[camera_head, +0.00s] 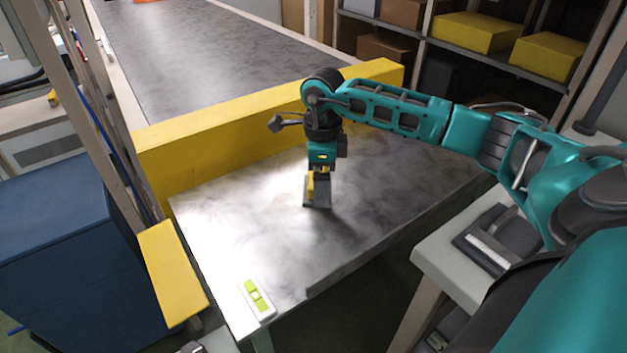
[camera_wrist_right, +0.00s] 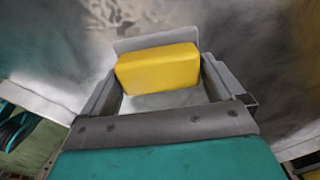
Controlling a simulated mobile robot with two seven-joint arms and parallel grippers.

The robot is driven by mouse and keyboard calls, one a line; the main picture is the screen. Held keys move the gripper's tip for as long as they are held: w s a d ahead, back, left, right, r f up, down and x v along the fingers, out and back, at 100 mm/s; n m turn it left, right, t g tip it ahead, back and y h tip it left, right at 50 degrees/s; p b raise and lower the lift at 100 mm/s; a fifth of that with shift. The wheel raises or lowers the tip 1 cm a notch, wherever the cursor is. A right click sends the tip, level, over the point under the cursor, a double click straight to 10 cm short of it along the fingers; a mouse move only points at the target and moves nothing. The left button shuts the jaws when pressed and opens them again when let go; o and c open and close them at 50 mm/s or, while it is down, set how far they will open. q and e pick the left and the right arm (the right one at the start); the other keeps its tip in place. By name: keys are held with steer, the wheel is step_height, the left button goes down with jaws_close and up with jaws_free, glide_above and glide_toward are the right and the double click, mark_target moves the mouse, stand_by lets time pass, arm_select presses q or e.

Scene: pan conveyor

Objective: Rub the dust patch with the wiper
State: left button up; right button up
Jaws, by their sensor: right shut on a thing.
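The wiper (camera_head: 310,186) has a yellow block grip on a flat grey plate. It stands upright on the metal tabletop (camera_head: 250,240), near the middle. My right gripper (camera_head: 319,174) reaches down onto it from above and is shut on the yellow grip. In the right wrist view the yellow grip (camera_wrist_right: 158,70) sits between the fingers, with the grey plate beyond it. The tabletop is streaked and shiny, and I cannot tell the dust patch apart from the smudges around the wiper. My left gripper does not show.
A yellow barrier (camera_head: 190,145) closes the table's far side, with a grey conveyor (camera_head: 220,55) behind. A blue cabinet (camera_head: 55,240) stands left. The front and right tabletop is clear.

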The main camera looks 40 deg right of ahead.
mark_target(303, 190)
steer(key=shift+d, duration=0.85)
steer(key=shift+w+b, duration=0.3)
steer(key=shift+w, duration=0.45)
steer(key=shift+a+p, duration=0.35)
steer(key=shift+a, duration=0.4)
steer(key=shift+w+a+p, duration=0.15)
steer(key=shift+a+p, duration=0.3)
steer(key=shift+a, duration=2.35)
steer(key=shift+w+a+p, duration=0.1)
steer(key=shift+a+p, duration=0.3)
steer(key=shift+a, duration=1.1)
steer(key=shift+w+a, duration=0.1)
steer(key=shift+a, duration=1.8)
steer(key=shift+w+b, duration=0.45)
steer(key=shift+w, duration=0.35)
steer(key=shift+s+d, duration=0.1)
steer(key=shift+d, duration=1.8)
steer(key=shift+s+d+f, duration=0.1)
steer(key=shift+d, duration=1.5)
steer(key=shift+s+d+b, duration=0.2)
steer(key=shift+d+b, duration=0.1)
steer(key=shift+d, duration=3.2)
